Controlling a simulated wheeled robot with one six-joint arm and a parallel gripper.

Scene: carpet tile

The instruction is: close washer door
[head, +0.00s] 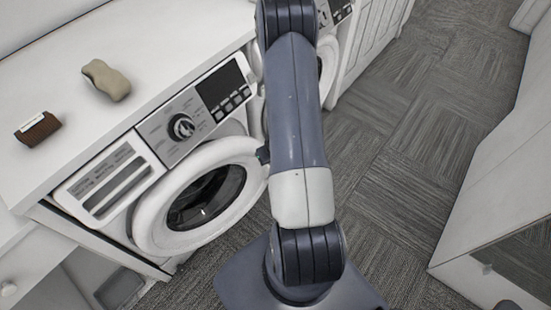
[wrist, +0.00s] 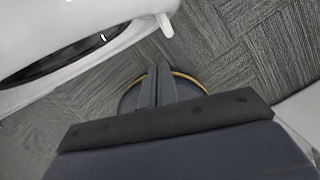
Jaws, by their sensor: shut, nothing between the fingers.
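The washer (head: 170,150) is white and stands under the counter at the left in the head view. Its round door (head: 205,195) has a thick white ring and dark glass. The ring stands out from the washer front and the door looks ajar, but how far is hard to tell. In the wrist view the door (wrist: 70,52) fills the upper left, with a small white tab (wrist: 165,24) at its edge. My gripper (wrist: 158,72) is shut and empty, over the floor to the lower right of the door, apart from it. In the head view my arm hides most of the gripper.
A beige sponge-like bar (head: 106,79) and a brown brush (head: 38,129) lie on the white counter (head: 60,85). Another white appliance (head: 329,58) stands beyond my arm. A white cabinet (head: 500,190) is at the right. The grey carpet (head: 420,130) between is clear.

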